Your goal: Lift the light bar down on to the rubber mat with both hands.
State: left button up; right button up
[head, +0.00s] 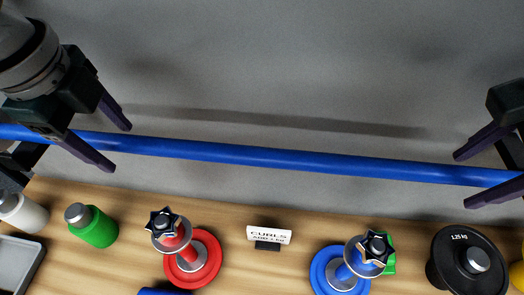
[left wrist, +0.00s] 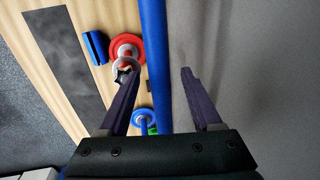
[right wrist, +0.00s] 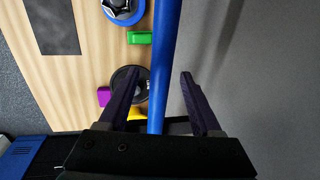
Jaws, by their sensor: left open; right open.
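The light bar is a long blue bar (head: 270,157) running across the head view before a grey wall, above a wooden top. It also shows in the left wrist view (left wrist: 156,60) and right wrist view (right wrist: 164,50). A dark flat strip, apparently the rubber mat, lies on the wood in the left wrist view (left wrist: 62,60) and right wrist view (right wrist: 52,22); the head view does not show it. My left gripper (head: 119,148) is open, fingers either side of the bar near its left end. My right gripper (head: 463,180) is open, fingers either side near the right.
A grey tray (head: 36,262) is at lower left.

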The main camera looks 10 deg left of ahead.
pick_arm(q)
jog(key=shift+w+f, duration=0.1)
jog(key=shift+f, duration=0.5)
pick_arm(e)
jog(key=shift+w+f, duration=0.1)
jog(key=shift+f, duration=0.5)
pick_arm(q)
jog(key=shift+c, duration=0.4)
pick_arm(e)
jog(key=shift+c, duration=0.4)
pick_arm(q)
grip_shut()
pick_arm(e)
grip_shut()
pick_arm(q)
jog(key=shift+r, duration=0.3)
pick_arm(e)
jog(key=shift+r, duration=0.3)
